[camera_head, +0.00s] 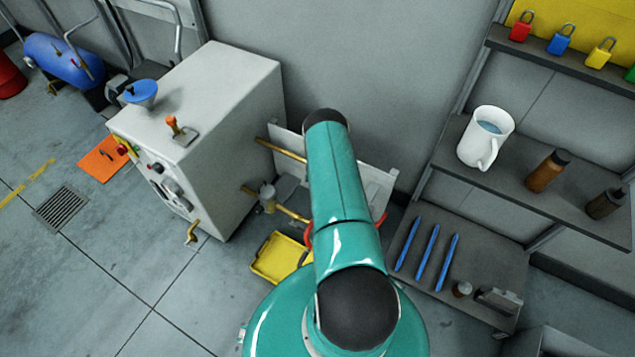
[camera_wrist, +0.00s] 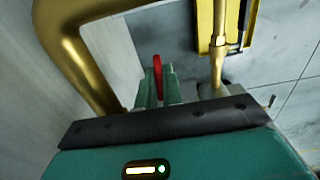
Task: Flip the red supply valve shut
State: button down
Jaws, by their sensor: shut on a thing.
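In the wrist view a narrow red handle (camera_wrist: 157,70), likely the supply valve's, stands between the two green fingers of my gripper (camera_wrist: 161,88). The fingers are shut on it, with its rounded red end showing past them. The valve's body and the handle's lower part are hidden by the fingers and the gripper's dark front. In the head view my teal arm covers the gripper and the valve, so the lever's angle to its pipe cannot be told.
A thick brass pipe (camera_wrist: 75,50) bends close by on the left in the wrist view; a thinner one (camera_wrist: 219,65) is at right. In the head view a grey cabinet (camera_head: 220,90) stands left, a yellow tray (camera_head: 268,270) lies below, and a shelf with a white jug (camera_head: 479,148) is right.

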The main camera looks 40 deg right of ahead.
jog(key=shift+f+t, duration=0.2)
jog(key=shift+t, duration=0.2)
jog(key=shift+w+a+t, duration=0.1)
jog(key=shift+w+t, duration=0.05)
jog(key=shift+t, duration=0.15)
jog(key=c, duration=1.5)
grip_release()
jog(key=shift+c, duration=0.2)
jog(key=shift+r, duration=0.1)
notch_tip(320, 180, up, 14)
jog(key=s, duration=0.1)
jog(key=shift+s+d+f, duration=0.25)
jog(key=shift+s+d, duration=0.05)
jog(key=shift+s, duration=0.05)
